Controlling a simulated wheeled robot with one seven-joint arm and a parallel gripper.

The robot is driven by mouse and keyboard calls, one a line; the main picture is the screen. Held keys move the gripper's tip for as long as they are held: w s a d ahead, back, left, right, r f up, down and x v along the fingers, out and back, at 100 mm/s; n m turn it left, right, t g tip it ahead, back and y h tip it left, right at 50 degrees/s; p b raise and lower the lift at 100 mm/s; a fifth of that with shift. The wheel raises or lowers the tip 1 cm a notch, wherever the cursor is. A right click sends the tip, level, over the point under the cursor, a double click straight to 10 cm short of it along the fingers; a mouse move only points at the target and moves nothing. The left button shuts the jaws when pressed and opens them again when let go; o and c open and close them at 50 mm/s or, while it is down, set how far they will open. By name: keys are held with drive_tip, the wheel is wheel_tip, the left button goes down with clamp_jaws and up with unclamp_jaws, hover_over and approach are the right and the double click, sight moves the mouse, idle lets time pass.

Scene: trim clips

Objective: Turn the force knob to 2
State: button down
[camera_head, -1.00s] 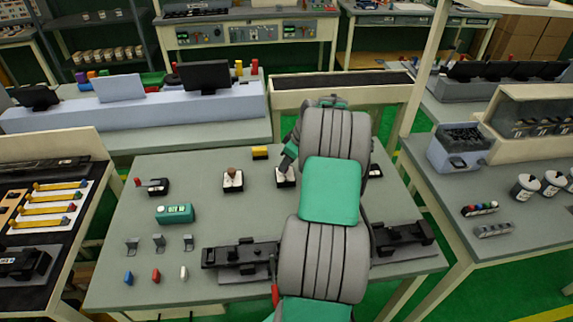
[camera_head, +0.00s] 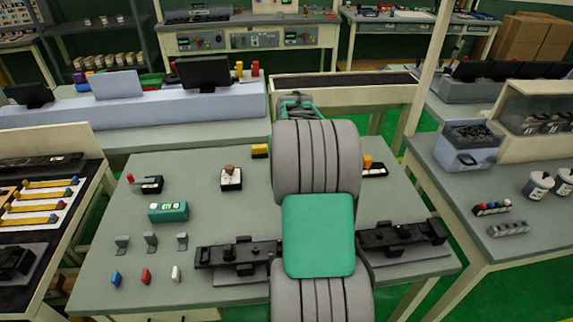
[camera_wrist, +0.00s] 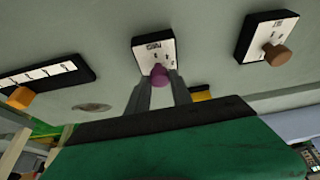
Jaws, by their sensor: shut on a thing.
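In the wrist view a purple knob (camera_wrist: 159,74) stands on a black-edged box with a white printed plate (camera_wrist: 154,48). The lettering on the plate seems to read FORCE, but the scale marks are too small to read. My gripper (camera_wrist: 160,79) has a finger on each side of the purple knob and is shut on it. The knob's pointer direction cannot be made out. In the head view my arm hides this knob and my gripper.
A brown knob (camera_head: 229,168) on a similar box stands left of my arm, and an orange knob (camera_head: 367,161) stands right of it. A yellow block (camera_head: 260,151), a teal device (camera_head: 168,211) and black fixtures (camera_head: 240,253) share the grey table (camera_head: 130,195).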

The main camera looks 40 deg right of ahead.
drive_tip(key=m+h+b, duration=0.1)
drive_tip(key=m, duration=0.1)
drive_tip(key=shift+w+a+m+g, duration=0.1)
drive_tip(key=shift+w+m+g, duration=0.05)
drive_tip(key=shift+m+g, duration=0.2)
drive_tip(key=shift+m+g+h, duration=0.4)
drive_tip(key=shift+m+g, duration=0.15)
drive_tip(key=shift+m, duration=1.4)
drive_tip(key=c, duration=1.1)
unclamp_jaws()
drive_tip(key=shift+c, duration=0.2)
drive_tip(key=shift+r, duration=0.15)
drive_tip(key=b+v, duration=0.1)
drive_tip(key=v, duration=0.6)
drive_tip(key=shift+r, duration=0.3)
